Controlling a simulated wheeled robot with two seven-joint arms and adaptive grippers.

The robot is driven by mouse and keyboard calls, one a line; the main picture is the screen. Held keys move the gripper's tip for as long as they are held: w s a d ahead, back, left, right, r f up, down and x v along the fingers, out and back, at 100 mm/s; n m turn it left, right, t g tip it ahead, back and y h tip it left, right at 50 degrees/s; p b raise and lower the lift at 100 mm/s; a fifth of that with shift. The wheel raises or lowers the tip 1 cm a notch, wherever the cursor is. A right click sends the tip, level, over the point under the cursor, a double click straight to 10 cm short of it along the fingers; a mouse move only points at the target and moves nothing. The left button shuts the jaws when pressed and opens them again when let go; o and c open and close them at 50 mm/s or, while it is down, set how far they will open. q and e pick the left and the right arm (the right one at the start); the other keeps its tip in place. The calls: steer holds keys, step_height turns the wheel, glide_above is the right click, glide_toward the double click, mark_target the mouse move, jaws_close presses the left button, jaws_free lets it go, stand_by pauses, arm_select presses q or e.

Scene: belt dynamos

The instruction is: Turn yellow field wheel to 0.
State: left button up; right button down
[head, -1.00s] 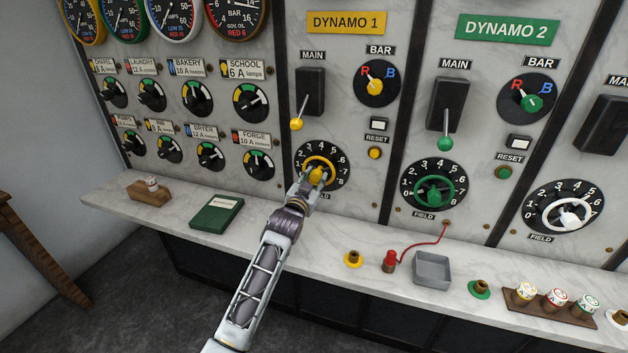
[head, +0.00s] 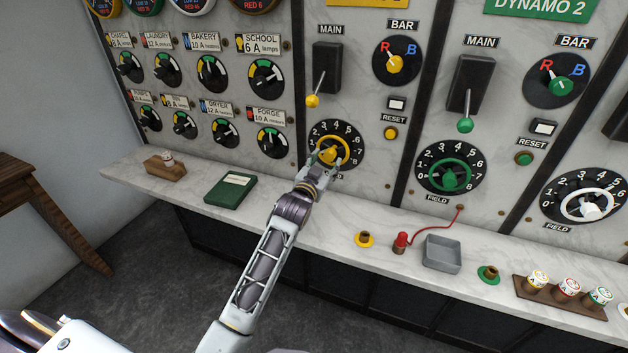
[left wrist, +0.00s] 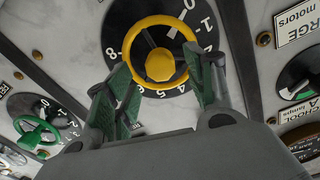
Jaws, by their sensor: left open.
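The yellow field wheel (head: 332,152) sits on a black dial numbered 0 to 8 under the DYNAMO 1 panel. My left gripper (head: 318,168) is just in front of its lower left side, open. In the left wrist view, the yellow wheel (left wrist: 160,68) lies beyond and between the two spread green-padded fingers (left wrist: 157,78). I see no clear grip on the rim. A pale pointer at the wheel's upper right points close to the 0. The fingers hide part of the dial's lower numbers. My right gripper is not in view.
The yellow main lever (head: 313,100) and yellow reset button (head: 390,133) are near the wheel. The green field wheel (head: 450,176) is to the right. On the marble ledge are a green book (head: 230,190), a red plug (head: 401,243) and a grey tray (head: 442,254).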

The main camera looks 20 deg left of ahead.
arm_select(q)
steer(key=s, duration=0.9)
steer(key=shift+a, duration=0.15)
stand_by(0.6)
